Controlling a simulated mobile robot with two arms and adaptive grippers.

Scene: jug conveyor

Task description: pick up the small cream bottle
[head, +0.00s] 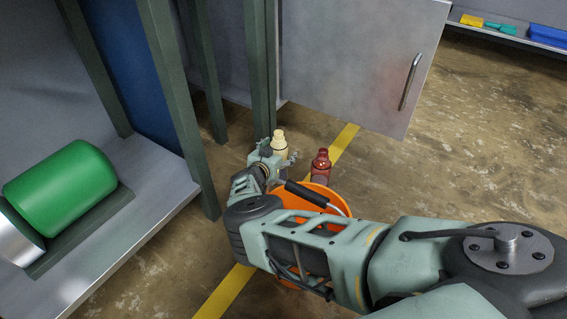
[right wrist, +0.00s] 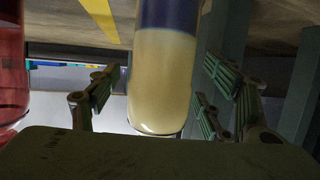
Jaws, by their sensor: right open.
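The small cream bottle (head: 280,143) shows just beyond my right gripper (head: 275,157) in the head view, with its lower part hidden behind the gripper. In the right wrist view the cream bottle (right wrist: 161,75) is large, with a dark blue band, and lies across the space between the fingers. My right gripper (right wrist: 158,98) is open, with its padded fingers apart on either side of the bottle. Gaps show between the bottle and both fingers. My left gripper is not in view.
A dark red bottle (head: 320,164) is close to the right of the cream one, above an orange container (head: 297,202) partly hidden by my right arm. A green post (head: 262,70) and a grey door (head: 350,60) stand behind. A green cylinder (head: 62,187) lies on the left shelf.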

